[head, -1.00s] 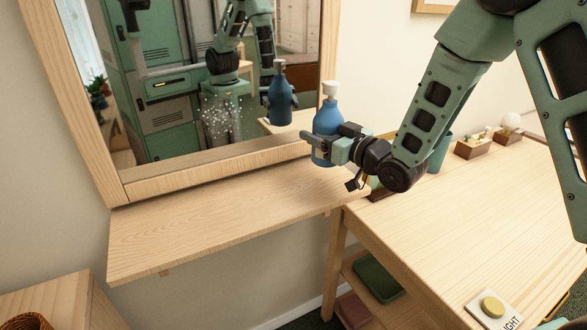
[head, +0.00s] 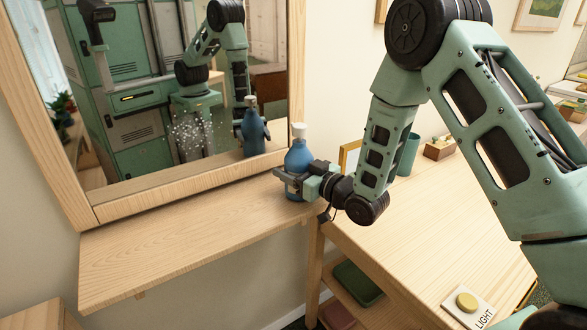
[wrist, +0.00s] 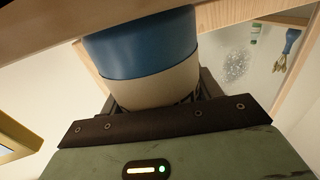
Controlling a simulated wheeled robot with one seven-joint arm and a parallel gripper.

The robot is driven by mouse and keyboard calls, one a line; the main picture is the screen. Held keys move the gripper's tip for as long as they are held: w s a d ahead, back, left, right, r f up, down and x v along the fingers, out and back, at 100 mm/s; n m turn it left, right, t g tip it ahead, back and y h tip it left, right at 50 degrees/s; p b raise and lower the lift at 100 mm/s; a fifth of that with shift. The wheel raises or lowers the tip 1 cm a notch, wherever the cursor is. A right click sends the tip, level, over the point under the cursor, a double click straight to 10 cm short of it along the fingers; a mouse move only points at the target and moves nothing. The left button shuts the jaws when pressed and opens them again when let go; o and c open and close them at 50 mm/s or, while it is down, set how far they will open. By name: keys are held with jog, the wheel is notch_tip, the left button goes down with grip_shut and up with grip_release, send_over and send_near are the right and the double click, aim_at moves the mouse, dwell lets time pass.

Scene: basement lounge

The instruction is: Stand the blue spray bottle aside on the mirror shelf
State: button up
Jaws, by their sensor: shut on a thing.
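The blue spray bottle (head: 299,157) with a white top is upright at the right end of the mirror shelf (head: 170,235). My gripper (head: 290,183) is shut around its lower body from the right. In the wrist view, the bottle (wrist: 140,48) shows blue with a cream band between my jaws, its end close to a wooden edge. The jaws hide part of its base, so I cannot tell whether it touches the shelf.
The wood-framed mirror (head: 150,195) rises behind the shelf and reflects my arm and the bottle. The shelf's left and middle are bare. A wooden table (head: 420,235) stands at right with a green cup (head: 408,155), a small planter (head: 438,149) and a LIGHT button (head: 467,302).

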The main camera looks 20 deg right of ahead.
jog(key=shift+f, duration=0.15)
jog(key=o, duration=1.5)
jog(key=shift+c, duration=0.2)
jog(key=shift+r, duration=0.2)
jog(key=b+v, duration=0.3)
jog(key=v, duration=0.9)
jog(key=s+a+f+n+g+h, duration=0.1)
jog(key=s+a+f+g+h, duration=0.1)
jog(key=s+a+g+h, duration=0.55)
jog(key=s+a+r+g, duration=0.1)
jog(key=s+g, duration=0.1)
jog(key=s, duration=0.4)
jog(key=s+a+r+g, duration=0.1)
jog(key=s+g, duration=0.2)
jog(key=s, duration=0.4)
jog(key=s+a+r+g+h, duration=0.1)
jog(key=s+a+g, duration=0.1)
jog(key=s, duration=0.5)
jog(key=shift+s+g, duration=0.2)
jog(key=shift+g, duration=0.25)
